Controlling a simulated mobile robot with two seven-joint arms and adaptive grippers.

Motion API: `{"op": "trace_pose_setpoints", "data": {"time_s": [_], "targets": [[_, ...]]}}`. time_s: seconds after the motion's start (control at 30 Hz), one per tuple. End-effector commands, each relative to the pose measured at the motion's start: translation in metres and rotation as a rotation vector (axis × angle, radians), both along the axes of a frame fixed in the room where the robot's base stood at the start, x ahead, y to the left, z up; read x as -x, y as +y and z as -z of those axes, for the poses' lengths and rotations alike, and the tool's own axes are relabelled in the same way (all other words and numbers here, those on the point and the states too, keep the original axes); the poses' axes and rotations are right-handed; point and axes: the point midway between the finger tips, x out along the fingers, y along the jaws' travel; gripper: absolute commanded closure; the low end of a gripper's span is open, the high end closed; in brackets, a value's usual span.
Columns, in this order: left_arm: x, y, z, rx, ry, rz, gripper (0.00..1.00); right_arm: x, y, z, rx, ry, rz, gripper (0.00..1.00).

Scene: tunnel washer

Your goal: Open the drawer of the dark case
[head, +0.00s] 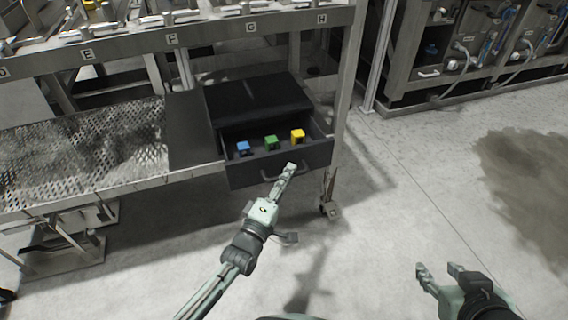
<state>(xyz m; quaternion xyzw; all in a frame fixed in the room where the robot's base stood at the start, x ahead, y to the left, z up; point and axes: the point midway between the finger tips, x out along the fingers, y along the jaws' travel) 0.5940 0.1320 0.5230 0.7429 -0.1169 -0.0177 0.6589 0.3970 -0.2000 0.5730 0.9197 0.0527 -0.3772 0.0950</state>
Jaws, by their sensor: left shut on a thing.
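The dark case (258,97) sits on the lower shelf of the metal rack. Its drawer (240,177) is pulled out toward me. A blue block (243,148), a green block (272,142) and a yellow block (298,136) are inside the drawer. The handle (270,177) is on the drawer's front face. My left gripper (290,169) is at the handle and shut on it; its fingers hide part of the handle. My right gripper (437,268) is open and empty over the floor at the lower right, away from the case.
A perforated metal shelf (80,145) lies left of the case. The rack's upper shelf edge (210,38), lettered, runs above. A rack leg with a caster (329,208) stands right of the drawer. Machines (480,50) stand at the back right. The floor in front is clear, with a dark patch (525,165).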

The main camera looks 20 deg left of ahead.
Motion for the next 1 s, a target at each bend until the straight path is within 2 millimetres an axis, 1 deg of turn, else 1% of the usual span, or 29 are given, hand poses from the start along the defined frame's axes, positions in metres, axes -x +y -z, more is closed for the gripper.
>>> {"op": "trace_pose_setpoints", "data": {"time_s": [0.03, 0.13, 0.47, 0.5, 0.67, 1.0], "targets": [[0.0028, -0.0014, 0.0003, 0.000, 0.003, 0.000, 1.00, 0.0040, -0.0045, 0.0021, 0.009, 0.025, 0.009, 0.60], [0.0052, -0.0029, 0.0004, 0.000, 0.002, 0.000, 1.00, 0.0096, -0.0096, 0.0067, 0.021, 0.057, 0.019, 0.60], [0.0056, -0.0032, 0.0006, 0.000, 0.001, -0.001, 1.00, 0.0117, -0.0114, 0.0090, 0.024, 0.070, 0.022, 0.60], [0.0055, -0.0031, 0.0006, 0.000, 0.001, -0.001, 0.88, 0.0117, -0.0113, 0.0089, 0.024, 0.070, 0.022, 0.60], [0.0054, -0.0031, 0.0003, 0.000, 0.001, -0.001, 0.68, 0.0116, -0.0112, 0.0090, 0.024, 0.069, 0.022, 0.60], [0.0052, -0.0031, -0.0030, -0.001, -0.001, -0.001, 0.68, 0.0110, -0.0108, 0.0080, 0.024, 0.066, 0.021, 0.60]]}}
